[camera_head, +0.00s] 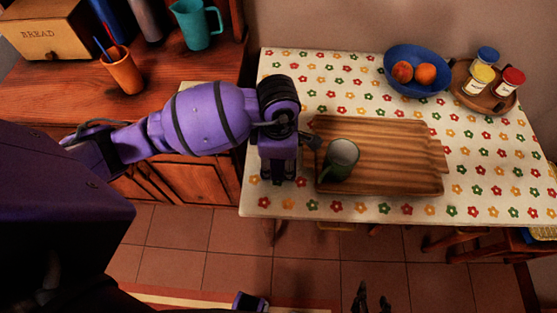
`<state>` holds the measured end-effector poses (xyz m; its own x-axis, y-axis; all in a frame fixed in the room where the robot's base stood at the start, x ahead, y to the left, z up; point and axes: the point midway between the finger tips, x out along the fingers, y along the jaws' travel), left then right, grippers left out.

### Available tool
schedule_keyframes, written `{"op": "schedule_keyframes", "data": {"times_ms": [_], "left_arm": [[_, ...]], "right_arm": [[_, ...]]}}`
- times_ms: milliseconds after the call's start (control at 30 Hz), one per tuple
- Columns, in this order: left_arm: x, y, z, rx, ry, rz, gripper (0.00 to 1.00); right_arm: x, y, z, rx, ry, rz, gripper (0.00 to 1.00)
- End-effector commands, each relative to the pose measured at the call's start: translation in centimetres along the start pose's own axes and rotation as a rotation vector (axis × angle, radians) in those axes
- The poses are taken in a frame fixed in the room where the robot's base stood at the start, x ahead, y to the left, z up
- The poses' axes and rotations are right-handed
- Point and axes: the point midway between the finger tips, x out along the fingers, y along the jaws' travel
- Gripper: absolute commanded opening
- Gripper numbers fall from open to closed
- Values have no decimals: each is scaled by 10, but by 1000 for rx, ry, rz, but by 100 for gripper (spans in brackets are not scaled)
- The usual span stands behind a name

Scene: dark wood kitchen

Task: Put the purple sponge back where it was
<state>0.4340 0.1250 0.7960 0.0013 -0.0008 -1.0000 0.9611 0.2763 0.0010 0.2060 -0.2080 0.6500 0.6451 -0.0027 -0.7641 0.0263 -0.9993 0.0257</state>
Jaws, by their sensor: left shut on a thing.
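My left gripper (314,141) reaches in from the left over the table. Its dark fingers are shut at the near left rim of a green mug (345,158), and most of the grip is hidden by my purple wrist. The mug is at the left part of the wooden board (405,155); I cannot tell whether it rests on the board or hangs just above it. I cannot make out a purple sponge in this view. My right gripper (371,298) shows only at the bottom edge, its two dark fingers apart and empty above the floor.
The flowered table (280,200) holds a blue bowl (405,86) of orange fruit and a round tray (467,99) of jars at the back right. On the left counter stand an orange cup (125,75), a teal pitcher (195,25) and a bread box (45,30).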

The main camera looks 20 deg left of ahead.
Motion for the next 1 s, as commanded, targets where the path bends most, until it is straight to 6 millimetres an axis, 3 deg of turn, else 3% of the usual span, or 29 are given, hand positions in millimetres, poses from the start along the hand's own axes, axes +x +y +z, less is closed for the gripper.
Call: {"op": "schedule_keyframes", "data": {"times_ms": [33,167,567,667,1000], "left_arm": [[2,0,0,0,1,-2,47],[1,0,0,0,1,-1,64],[-5,0,0,0,0,1,64],[-17,1,0,1,0,3,64],[-89,1,0,2,-1,4,64]], "right_arm": [[2,0,0,-1,1,-1,40],[2,0,-2,-1,4,-1,40],[-3,1,-1,1,0,2,40],[-4,1,1,2,-3,3,40],[-6,2,-1,4,-1,4,40]]}}
